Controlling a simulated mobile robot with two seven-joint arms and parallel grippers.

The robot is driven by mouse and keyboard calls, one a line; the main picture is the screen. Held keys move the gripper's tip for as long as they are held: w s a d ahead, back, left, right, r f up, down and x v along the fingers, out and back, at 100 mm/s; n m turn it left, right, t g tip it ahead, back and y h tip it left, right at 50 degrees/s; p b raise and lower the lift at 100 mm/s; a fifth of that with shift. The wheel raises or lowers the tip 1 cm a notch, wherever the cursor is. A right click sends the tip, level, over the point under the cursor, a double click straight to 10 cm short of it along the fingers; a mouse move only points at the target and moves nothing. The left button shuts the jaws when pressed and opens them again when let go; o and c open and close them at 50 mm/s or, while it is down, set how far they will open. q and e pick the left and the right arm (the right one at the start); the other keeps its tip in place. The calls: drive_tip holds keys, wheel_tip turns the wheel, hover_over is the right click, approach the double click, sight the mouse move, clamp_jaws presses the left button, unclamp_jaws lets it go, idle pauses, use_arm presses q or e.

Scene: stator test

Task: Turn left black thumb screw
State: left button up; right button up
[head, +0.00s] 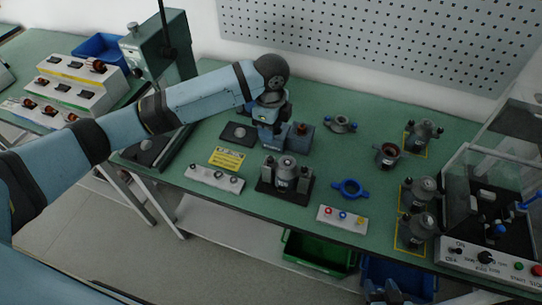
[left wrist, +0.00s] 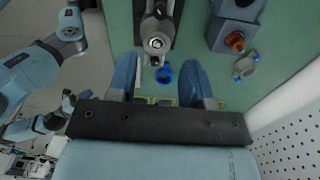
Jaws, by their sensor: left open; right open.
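A grey stator (head: 287,168) stands upright in a black fixture (head: 266,187) at the bench's front middle. In the left wrist view the stator (left wrist: 157,42) shows from above, just beyond my fingertips. The black thumb screws are too small and dark to make out. My left gripper (head: 270,140) hangs above the bench behind the fixture. In the left wrist view my left gripper (left wrist: 158,65) has its two blue fingers wide apart with nothing held between them. My right gripper (head: 385,292) is low at the bottom edge of the head view, partly cut off, away from the fixture.
A blue-grey device (head: 300,137) stands close to my left gripper. More stators (head: 416,229) and a clear-covered tester (head: 490,205) are at the right.

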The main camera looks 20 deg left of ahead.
sight(271, 158)
use_arm(q)
wheel_tip(271, 158, down, 13)
drive_tip(key=shift+r+p, duration=0.15)
drive_tip(key=shift+p, duration=0.4)
